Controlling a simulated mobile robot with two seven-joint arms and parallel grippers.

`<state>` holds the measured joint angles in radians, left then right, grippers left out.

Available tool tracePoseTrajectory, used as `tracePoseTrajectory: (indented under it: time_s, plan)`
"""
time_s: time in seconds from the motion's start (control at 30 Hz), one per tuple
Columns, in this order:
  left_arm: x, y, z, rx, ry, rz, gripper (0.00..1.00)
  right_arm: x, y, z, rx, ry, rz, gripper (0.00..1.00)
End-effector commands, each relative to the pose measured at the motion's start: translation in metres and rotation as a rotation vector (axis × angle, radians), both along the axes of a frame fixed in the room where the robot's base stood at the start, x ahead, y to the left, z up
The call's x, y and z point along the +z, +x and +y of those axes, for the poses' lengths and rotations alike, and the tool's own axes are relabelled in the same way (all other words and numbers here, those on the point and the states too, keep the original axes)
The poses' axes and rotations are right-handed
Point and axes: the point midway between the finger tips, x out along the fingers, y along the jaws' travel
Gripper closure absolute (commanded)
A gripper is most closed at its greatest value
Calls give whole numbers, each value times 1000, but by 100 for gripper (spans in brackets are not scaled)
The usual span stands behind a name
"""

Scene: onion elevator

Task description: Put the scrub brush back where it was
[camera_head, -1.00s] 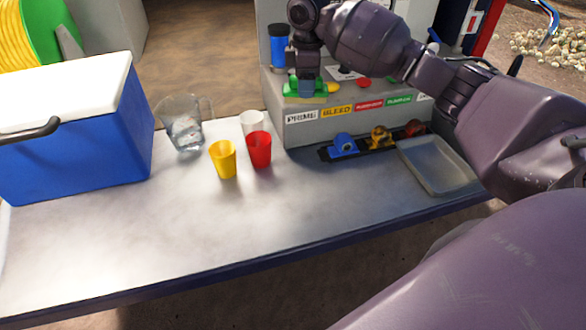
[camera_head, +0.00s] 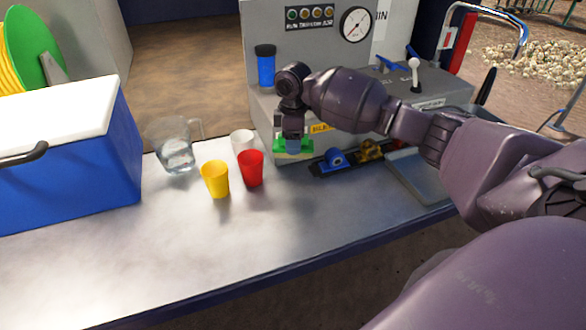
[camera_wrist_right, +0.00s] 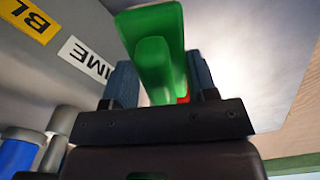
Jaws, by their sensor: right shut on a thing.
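The green scrub brush (camera_head: 294,147) is in my right gripper (camera_head: 292,135), in front of the grey panel's lower face and low over the table (camera_head: 120,245). I cannot tell whether it touches the table. In the right wrist view the brush (camera_wrist_right: 155,55) stands between the two fingers of my right gripper (camera_wrist_right: 160,85), which is shut on its handle. My left gripper is not in view.
Yellow (camera_head: 215,179), red (camera_head: 251,168) and white (camera_head: 242,141) cups and a clear pitcher (camera_head: 175,148) stand left of the brush. A valve rack (camera_head: 335,159) and grey tray (camera_head: 415,180) lie right. A blue cooler (camera_head: 110,150) stands far left. The front table is clear.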

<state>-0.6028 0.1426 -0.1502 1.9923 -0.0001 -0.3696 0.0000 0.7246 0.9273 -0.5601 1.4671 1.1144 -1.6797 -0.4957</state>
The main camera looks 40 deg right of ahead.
Motion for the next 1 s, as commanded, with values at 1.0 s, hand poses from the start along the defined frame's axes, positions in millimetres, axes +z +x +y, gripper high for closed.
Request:
tracePoseTrajectory:
  time_s: [1.0]
  plan:
    - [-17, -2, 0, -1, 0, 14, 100, -94, 0, 0, 1, -1, -1, 70]
